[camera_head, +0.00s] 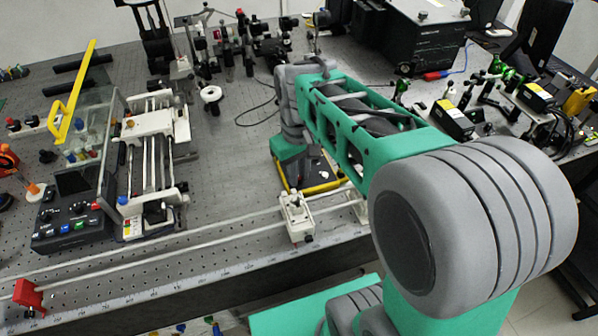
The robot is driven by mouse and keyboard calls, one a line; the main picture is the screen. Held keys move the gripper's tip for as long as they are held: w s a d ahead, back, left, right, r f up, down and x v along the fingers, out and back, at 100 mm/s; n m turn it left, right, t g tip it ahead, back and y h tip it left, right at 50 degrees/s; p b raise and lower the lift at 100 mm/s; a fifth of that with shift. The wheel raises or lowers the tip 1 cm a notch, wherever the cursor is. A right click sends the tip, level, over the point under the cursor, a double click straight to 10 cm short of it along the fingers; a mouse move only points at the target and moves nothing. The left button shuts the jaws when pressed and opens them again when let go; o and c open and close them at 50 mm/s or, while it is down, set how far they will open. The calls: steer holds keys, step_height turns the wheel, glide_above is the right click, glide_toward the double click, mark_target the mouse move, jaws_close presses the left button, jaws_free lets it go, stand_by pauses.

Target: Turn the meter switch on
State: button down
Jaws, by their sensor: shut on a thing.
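The meter (312,179), dark-faced with a yellow rim, lies on the bench near its front edge, just behind a white rail carriage. My grey and green arm reaches over it from the right. My gripper (291,150) is down at the meter's left and upper part and is shut on the meter switch. The fingertips and the switch are hidden behind the green hand and arm, so the switch's setting cannot be seen.
A white carriage (296,217) on a long rail stands just in front of the meter. A dark control box (68,222) and a linear stage (150,165) stand on the left. Optics mounts fill the back. The perforated bench (232,165) is clear left of the meter.

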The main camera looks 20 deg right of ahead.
steer(key=shift+m, duration=1.9)
steer(key=c, duration=1.3)
jaws_free()
steer(key=shift+c, duration=0.2)
steer(key=shift+r, duration=0.1)
step_height(320, 180, up, 8)
steer(key=shift+f, duration=0.15)
